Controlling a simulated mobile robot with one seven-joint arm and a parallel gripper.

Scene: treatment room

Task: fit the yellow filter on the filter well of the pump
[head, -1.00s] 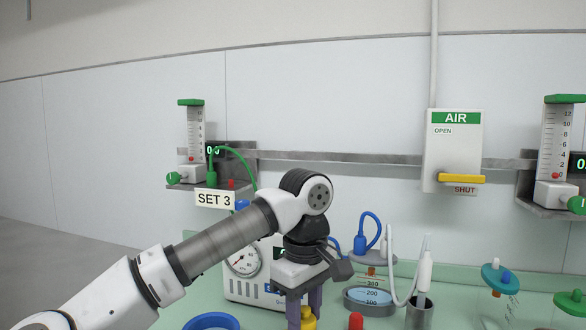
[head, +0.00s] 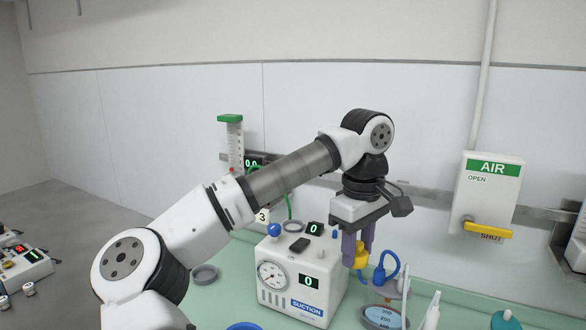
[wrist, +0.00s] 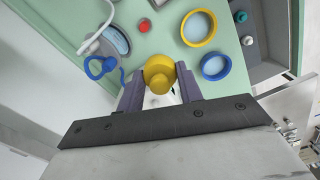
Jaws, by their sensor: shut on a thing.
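My gripper (head: 357,250) is shut on the yellow filter (head: 361,256), which shows between the two purple-grey fingers. It hangs beside the right side of the pump (head: 290,290), a white box with a round gauge, green displays and a SUCTION label. In the wrist view the filter (wrist: 158,70) is a round yellow piece between the fingertips (wrist: 160,90). The pump's top carries a blue knob (head: 274,230) and a dark block (head: 298,244). I cannot make out the filter well.
A jar with a blue hose (head: 382,315) stands right of the pump, close to my gripper. A grey ring (head: 205,275) lies left of the pump. Blue (wrist: 215,67) and yellow (wrist: 198,28) rings lie on the green counter. The AIR box (head: 488,205) is on the wall.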

